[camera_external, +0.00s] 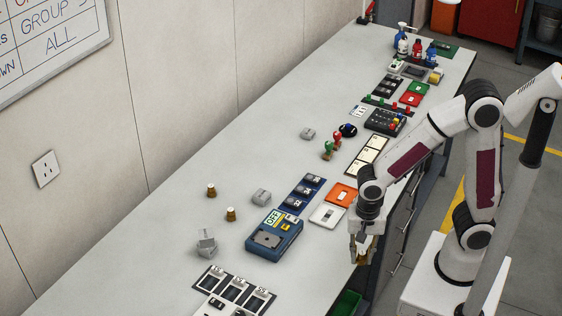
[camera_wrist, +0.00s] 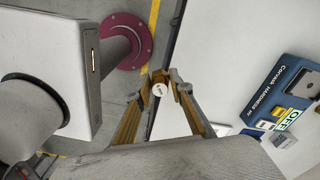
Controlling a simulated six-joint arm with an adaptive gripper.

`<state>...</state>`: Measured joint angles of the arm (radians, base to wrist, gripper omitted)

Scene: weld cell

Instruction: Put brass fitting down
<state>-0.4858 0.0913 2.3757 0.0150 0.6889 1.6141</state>
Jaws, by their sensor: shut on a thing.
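My gripper (camera_external: 362,256) points down near the table's front edge, right of the blue tester. It is shut on a small brass fitting, seen in the wrist view (camera_wrist: 161,90) with a pale round end between the fingertips. In the wrist view the held fitting overlaps the line of the table edge; its height above the table is hard to tell. Two other brass fittings (camera_external: 211,190) (camera_external: 231,214) stand upright on the left part of the table (camera_external: 185,160).
A blue hardness tester (camera_external: 274,236) lies left of my gripper; it also shows in the wrist view (camera_wrist: 284,100). A white tray (camera_external: 327,214) and an orange tray (camera_external: 341,194) lie behind. Grey blocks (camera_external: 261,197) (camera_external: 206,243) stand left. The table's far left strip is bare.

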